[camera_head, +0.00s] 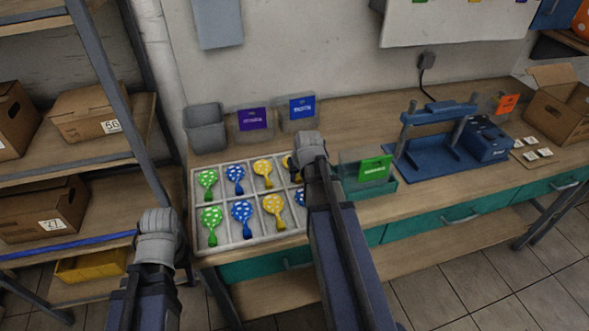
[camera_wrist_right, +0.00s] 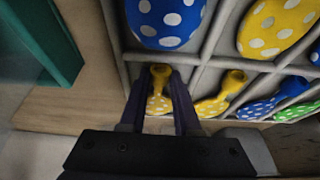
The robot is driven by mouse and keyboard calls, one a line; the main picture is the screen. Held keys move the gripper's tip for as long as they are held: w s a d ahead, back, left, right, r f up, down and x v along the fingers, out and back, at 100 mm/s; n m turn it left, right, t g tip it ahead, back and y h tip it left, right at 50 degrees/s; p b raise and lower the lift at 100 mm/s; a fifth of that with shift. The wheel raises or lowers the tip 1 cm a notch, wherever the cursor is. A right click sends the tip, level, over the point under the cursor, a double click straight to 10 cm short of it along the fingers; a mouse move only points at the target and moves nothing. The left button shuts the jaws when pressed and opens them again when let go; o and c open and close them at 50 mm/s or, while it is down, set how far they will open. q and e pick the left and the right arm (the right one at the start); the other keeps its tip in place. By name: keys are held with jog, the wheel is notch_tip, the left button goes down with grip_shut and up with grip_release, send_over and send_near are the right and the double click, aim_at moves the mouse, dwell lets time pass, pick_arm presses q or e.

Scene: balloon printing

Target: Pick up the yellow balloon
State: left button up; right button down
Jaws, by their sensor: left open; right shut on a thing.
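A white divided tray (camera_head: 255,240) on the bench holds yellow, blue and green balloons with white dots. My right gripper (camera_head: 310,150) is over its back right compartment. In the right wrist view its fingers (camera_wrist_right: 160,82) are shut on the neck of a yellow balloon (camera_wrist_right: 158,104). That balloon is still within or just over its compartment; I cannot tell if it is lifted. Two other yellow balloons lie beside it, one in the back row (camera_head: 263,172) and one in the front row (camera_head: 274,210). My left gripper (camera_head: 159,222) is open and empty, left of the tray.
A grey bin (camera_head: 206,128) and bins with purple (camera_head: 254,119) and blue (camera_head: 302,107) labels stand behind the tray. A green-labelled bin (camera_head: 370,172) is close right of my right arm. A blue press (camera_head: 438,140) stands farther right. Shelves with boxes are at left.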

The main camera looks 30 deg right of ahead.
jog(key=shift+r, duration=0.15)
notch_tip(320, 180, up, 10)
jog(key=p, duration=1)
jog(key=shift+s+f, duration=0.1)
jog(key=shift+f, duration=0.1)
